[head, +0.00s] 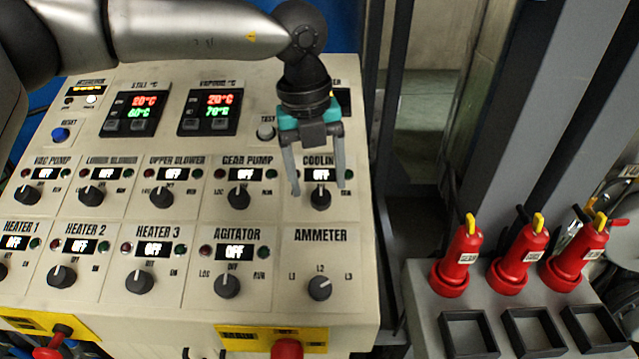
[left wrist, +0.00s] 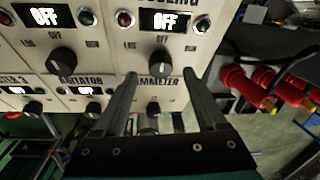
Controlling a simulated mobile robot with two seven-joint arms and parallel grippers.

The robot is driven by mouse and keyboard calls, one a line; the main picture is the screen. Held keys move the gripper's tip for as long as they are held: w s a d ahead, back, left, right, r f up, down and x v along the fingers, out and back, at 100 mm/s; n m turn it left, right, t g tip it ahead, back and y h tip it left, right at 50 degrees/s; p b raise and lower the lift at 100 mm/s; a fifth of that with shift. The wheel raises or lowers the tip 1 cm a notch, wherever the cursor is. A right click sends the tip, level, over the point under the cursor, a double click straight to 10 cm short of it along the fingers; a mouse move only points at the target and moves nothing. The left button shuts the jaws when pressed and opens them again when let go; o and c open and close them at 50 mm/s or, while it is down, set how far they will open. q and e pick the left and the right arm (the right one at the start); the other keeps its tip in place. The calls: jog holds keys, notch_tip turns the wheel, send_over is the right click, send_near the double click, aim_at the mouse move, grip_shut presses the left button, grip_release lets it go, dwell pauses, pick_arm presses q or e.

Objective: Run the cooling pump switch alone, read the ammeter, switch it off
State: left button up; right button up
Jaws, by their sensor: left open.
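The cooling pump switch (head: 320,198) is a black knob at the right end of the panel's upper switch row, its pointer upward. Its display (head: 320,175) reads OFF. The ammeter selector (head: 319,288) is a black knob below it, marked L1, L2, L3; no current reading shows by it. My left gripper (head: 318,188) is open, its two fingers hanging in front of the cooling switch, one to each side in the head view. In the left wrist view the cooling knob (left wrist: 163,62) stands beyond the open fingertips, apparently untouched. My right gripper is out of view.
The other pump, blower, heater and agitator displays, such as gear pump (head: 245,175), read OFF. A gear pump knob (head: 239,197) sits close left of the gripper. Several red and yellow handles (head: 510,262) stand on a grey stand (head: 425,325) at right.

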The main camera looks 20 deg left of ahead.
aim_at(320, 195)
pick_arm(q)
jog(key=shift+w+d+f, duration=0.1)
jog(key=shift+d+f, duration=0.05)
jog(key=shift+f, duration=1.35)
grip_shut()
